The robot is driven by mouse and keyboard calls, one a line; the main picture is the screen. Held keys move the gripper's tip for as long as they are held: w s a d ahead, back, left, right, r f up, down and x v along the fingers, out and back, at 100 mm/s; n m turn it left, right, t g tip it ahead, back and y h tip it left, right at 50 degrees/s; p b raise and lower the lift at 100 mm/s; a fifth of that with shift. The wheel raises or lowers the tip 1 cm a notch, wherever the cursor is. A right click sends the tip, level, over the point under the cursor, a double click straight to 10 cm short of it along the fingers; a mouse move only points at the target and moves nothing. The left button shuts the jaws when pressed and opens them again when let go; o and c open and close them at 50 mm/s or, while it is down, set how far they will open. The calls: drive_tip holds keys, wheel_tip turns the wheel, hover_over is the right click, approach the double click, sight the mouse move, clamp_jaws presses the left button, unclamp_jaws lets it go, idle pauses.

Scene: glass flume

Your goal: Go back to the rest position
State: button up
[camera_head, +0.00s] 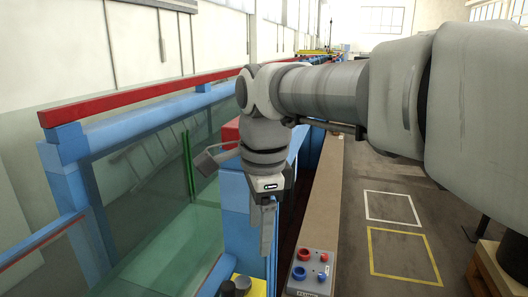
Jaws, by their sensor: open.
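My gripper (268,215) hangs at the end of my arm, pointing down, in the middle of the head view. Its jaws are open and nothing shows between them. It is in front of the blue frame of the glass flume and to the left of the long brown ledge. My arm reaches in from the right edge of the picture.
The glass flume (160,245) with blue beams and a red rail (130,99) fills the left. A control box (311,271) with red and blue knobs sits low on the brown ledge (318,205). A yellow box (246,286) is beside it. Floor with white and yellow outlined squares (400,255) is clear at right.

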drive_tip(key=s+d+f+n+t, duration=0.2)
drive_tip(key=s+d+f+n, duration=0.1)
drive_tip(key=s+d+n, duration=0.2)
drive_tip(key=s+d+f+n+t, duration=0.2)
drive_tip(key=s+d+n, duration=0.4)
drive_tip(key=d+n, duration=0.3)
drive_tip(key=shift+s+d+f+n+h, duration=0.3)
drive_tip(key=shift+d+f+n, duration=0.1)
drive_tip(key=shift+d+f, duration=0.3)
drive_tip(key=shift+f, duration=0.1)
